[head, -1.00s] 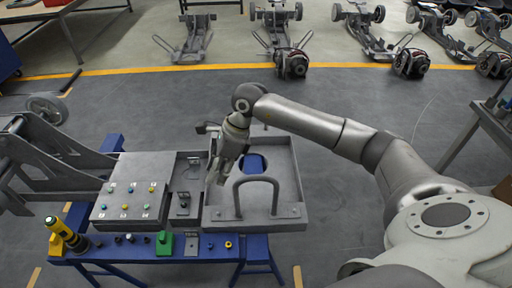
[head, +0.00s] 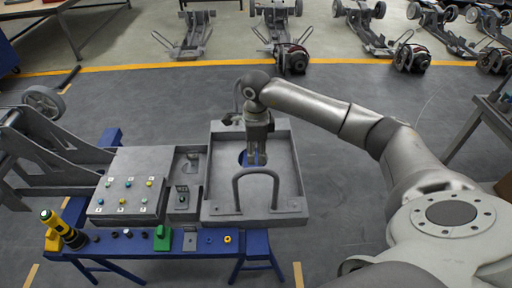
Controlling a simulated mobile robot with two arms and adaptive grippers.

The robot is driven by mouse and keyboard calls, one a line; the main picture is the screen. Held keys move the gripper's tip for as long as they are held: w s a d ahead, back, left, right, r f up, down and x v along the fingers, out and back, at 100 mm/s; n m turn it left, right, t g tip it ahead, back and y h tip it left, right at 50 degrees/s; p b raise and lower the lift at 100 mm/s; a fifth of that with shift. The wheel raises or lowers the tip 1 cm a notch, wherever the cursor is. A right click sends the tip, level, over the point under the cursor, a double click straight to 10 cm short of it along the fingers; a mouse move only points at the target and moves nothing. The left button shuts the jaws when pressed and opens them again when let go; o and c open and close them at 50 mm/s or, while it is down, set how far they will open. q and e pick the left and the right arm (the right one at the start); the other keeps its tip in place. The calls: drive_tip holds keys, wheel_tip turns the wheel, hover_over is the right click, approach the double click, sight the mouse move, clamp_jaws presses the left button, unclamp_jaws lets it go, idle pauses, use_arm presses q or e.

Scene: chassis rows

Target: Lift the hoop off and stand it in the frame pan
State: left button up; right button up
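The hoop is a grey arch (head: 238,190) standing upright on a flat bolted strip at the near end of the grey frame pan (head: 287,130). My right gripper (head: 257,161) points down over the pan, just above or behind the top of the hoop. Its two fingers look slightly apart, with nothing seen between them. I cannot tell whether a fingertip touches the arch. A blue patch shows through the opening in the pan floor, partly hidden by the gripper. My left gripper is not in view.
Left of the pan are a narrow tray (head: 187,207) with small parts and a grey button box (head: 112,207). A yellow torch (head: 58,227) and a green block (head: 162,238) sit on the blue bench edge (head: 210,246). A wheeled chassis (head: 40,140) stands left.

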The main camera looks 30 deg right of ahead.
sight(256, 168)
wheel_tip(256, 168, down, 8)
drive_tip(key=b, duration=0.5)
drive_tip(key=shift+r, duration=0.1)
clamp_jaws()
drive_tip(key=shift+r, duration=0.1)
drive_tip(key=shift+r, duration=0.1)
drive_tip(key=shift+r+p, duration=1.55)
drive_tip(key=shift+r, duration=1.25)
